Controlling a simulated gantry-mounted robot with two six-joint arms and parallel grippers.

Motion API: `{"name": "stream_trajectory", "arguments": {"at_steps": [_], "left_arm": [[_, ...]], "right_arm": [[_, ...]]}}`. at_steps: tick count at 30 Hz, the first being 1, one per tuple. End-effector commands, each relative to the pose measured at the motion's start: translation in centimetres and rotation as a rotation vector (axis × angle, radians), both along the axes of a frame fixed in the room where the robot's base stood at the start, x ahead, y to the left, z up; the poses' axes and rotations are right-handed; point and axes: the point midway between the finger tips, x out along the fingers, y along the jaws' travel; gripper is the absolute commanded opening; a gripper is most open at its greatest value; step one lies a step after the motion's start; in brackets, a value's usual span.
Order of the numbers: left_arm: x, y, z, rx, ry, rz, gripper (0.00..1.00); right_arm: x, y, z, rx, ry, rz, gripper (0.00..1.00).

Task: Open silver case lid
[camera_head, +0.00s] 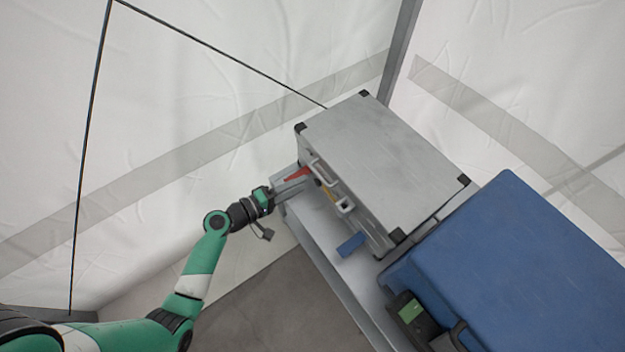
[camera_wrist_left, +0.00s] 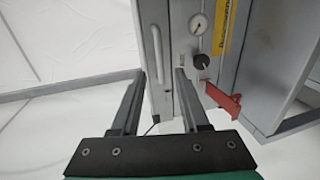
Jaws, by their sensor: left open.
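The silver case (camera_head: 370,150) stands on a grey bench with its lid shut and flat, with black corner caps. Its front side faces down-left and carries a pale handle (camera_head: 325,172) and a red lever (camera_head: 297,174). My left gripper (camera_head: 297,185) is at the left end of this front side. In the left wrist view the left gripper (camera_wrist_left: 160,75) is open, and a pale upright bar (camera_wrist_left: 157,55) shows between its fingertips; contact cannot be told. The red lever (camera_wrist_left: 222,98) is right of the fingers, below a round gauge (camera_wrist_left: 198,24) and a black knob (camera_wrist_left: 200,62).
A large blue case (camera_head: 510,265) stands to the right of the silver case. A small blue piece (camera_head: 350,245) is at the silver case's front. The grey bench (camera_head: 320,235) has a narrow bare strip along its front edge. White tent walls (camera_head: 230,80) rise close behind.

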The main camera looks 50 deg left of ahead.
Motion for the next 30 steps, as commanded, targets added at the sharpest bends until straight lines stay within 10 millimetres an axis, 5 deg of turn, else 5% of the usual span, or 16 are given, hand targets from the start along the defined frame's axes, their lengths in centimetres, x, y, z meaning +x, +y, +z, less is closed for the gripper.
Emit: {"name": "stream_trajectory", "arguments": {"at_steps": [7,18,25,30], "left_arm": [[4.4,-0.6,-1.2,0.001,0.000,-0.002,0.45],[5.3,-0.6,-1.1,0.000,0.000,0.000,0.45],[5.3,-0.6,-1.1,0.000,0.000,0.000,0.03],[5.3,-0.6,-1.1,0.000,0.000,0.000,0.00]], "right_arm": [[0.0,0.0,-1.8,0.000,0.000,0.000,0.22],[0.0,0.0,-1.8,0.000,0.000,0.000,0.22],[0.0,0.0,-1.8,0.000,0.000,0.000,0.22],[0.0,0.0,-1.8,0.000,0.000,0.000,0.22]]}}
